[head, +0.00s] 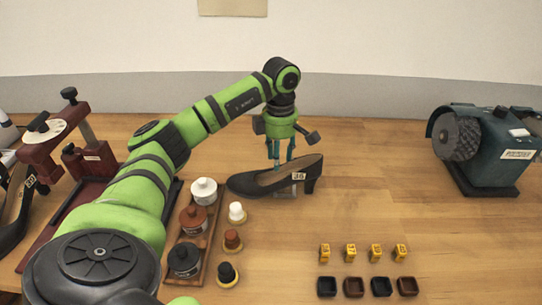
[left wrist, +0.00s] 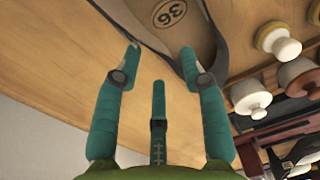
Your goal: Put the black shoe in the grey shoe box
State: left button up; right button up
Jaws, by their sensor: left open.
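The black shoe (head: 248,184), a heeled pump with a white tag marked 36, sits at the middle of the wooden table in the head view, toe to the left. A small pale support shows under its arch. My left gripper (head: 280,163) points down over the shoe's opening with its fingers spread. In the left wrist view the open, empty fingers (left wrist: 159,66) are near the shoe's tan insole (left wrist: 178,14), which bears a 36. I cannot tell whether a finger touches the shoe. The grey shoe box is in neither view. My right gripper is not in view.
Yellow number blocks (head: 350,251) and small dark dishes (head: 354,287) sit at front right. A green grinding machine (head: 490,150) stands at far right. The table right of the shoe is clear.

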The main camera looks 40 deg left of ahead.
aim_at(272, 172)
pick_arm(q)
jog(key=shift+f, duration=1.55)
jog(key=shift+r, duration=0.1)
grip_shut()
